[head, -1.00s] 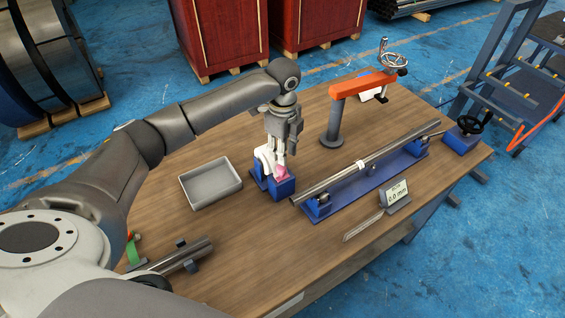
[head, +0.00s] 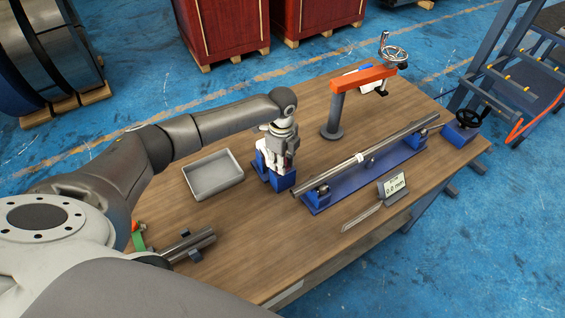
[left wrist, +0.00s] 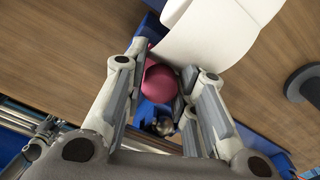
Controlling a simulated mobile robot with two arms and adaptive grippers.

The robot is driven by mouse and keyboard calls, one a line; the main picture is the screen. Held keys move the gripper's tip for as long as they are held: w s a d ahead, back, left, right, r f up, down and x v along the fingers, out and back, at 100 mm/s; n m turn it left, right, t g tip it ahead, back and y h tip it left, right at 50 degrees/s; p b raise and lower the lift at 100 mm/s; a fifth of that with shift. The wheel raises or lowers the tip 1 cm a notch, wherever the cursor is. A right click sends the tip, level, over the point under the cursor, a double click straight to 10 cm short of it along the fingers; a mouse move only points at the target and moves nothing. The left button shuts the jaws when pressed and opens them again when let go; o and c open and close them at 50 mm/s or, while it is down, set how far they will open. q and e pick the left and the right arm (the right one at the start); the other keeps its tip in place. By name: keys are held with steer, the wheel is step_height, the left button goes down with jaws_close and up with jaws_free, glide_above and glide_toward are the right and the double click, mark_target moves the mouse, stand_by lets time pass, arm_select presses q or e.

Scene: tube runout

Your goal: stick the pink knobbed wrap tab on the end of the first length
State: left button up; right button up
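The pink knobbed wrap tab shows in the left wrist view (left wrist: 160,84) between the two fingers of my left gripper (left wrist: 161,82), above a blue holder (head: 283,182). My left gripper in the head view (head: 279,168) points down over that holder and hides most of the tab. The fingers stand apart on either side of the knob; a firm hold is not visible. A white curved part (left wrist: 207,35) stands beside the tab. A long grey tube (head: 380,150) lies on a blue roller stand (head: 350,187), right of the gripper. My right gripper is not in view.
A grey tray (head: 213,175) is left of the holder. Short tubes (head: 190,246) lie near the front left. An orange-armed post with a handwheel (head: 335,115) stands behind. A display reading 0.0 mm (head: 393,187) is in front of the stand. Bare tabletop lies in front.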

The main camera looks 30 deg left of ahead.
arm_select(q)
steer(key=shift+c, duration=1.4)
steer(key=shift+r+b, duration=0.7)
steer(key=shift+r, duration=0.15)
steer(key=s+d+r+b, duration=0.3)
steer(key=s+r+b, duration=0.1)
steer(key=s+r, duration=0.7)
steer(key=s, duration=0.2)
steer(key=shift+s+r, duration=0.2)
steer(key=shift+s, duration=0.2)
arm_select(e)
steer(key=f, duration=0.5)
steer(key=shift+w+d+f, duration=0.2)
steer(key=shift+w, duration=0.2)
